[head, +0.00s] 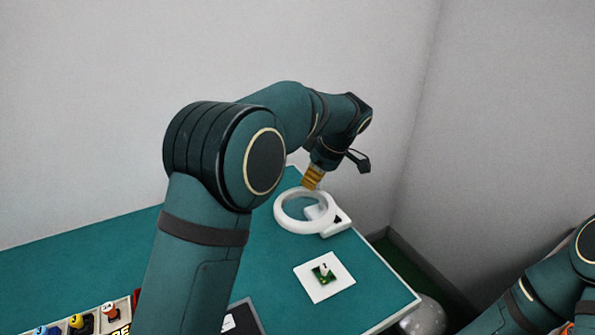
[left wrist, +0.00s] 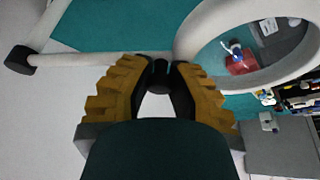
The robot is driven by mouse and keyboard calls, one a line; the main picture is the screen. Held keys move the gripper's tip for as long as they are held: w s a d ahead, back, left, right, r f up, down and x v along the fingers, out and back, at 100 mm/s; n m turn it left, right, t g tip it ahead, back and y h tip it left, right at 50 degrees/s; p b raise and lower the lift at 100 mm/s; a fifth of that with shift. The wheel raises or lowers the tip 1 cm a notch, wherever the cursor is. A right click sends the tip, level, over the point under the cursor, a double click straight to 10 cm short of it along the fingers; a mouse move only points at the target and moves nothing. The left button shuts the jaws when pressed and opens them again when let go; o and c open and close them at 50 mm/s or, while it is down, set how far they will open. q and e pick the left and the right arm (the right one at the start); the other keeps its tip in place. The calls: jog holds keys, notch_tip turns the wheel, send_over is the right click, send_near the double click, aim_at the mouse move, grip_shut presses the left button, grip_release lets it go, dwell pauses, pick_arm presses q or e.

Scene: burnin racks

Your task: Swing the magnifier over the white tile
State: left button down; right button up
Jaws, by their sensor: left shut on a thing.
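The magnifier (head: 281,219) is a white ring with a clear lens, above the far right part of the green table. In the left wrist view its ring (left wrist: 187,42) fills the upper right. My left gripper (head: 312,180) is at the ring's far edge, its yellow fingers shut on a dark knob (left wrist: 160,77) of the magnifier beside the ring. The white tile (head: 311,289) lies flat on the table, nearer than the ring and slightly right. A small green board (head: 321,275) with a pale upright part sits on it. The ring is not over the tile. My right gripper is out of view.
A dark flat tray (head: 246,318) lies left of the tile, and a bin (head: 108,318) with coloured items is at the lower left. The table's right edge is close to the tile. Walls rise behind.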

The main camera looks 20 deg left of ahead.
pick_arm(q)
jog(key=shift+w+d+r+n+g+p, duration=0.1)
jog(key=shift+w+d+n+g+p, duration=0.1)
jog(key=shift+d+n+p, duration=0.65)
jog(key=shift+w+d+r+n+g+p, duration=0.15)
jog(key=shift+d+n, duration=0.4)
jog(key=shift+d, duration=0.55)
jog(key=c, duration=0.8)
grip_release()
jog(key=shift+f, duration=0.15)
jog(key=v, duration=1.2)
jog(key=shift+w, duration=0.15)
jog(key=shift+d, duration=0.1)
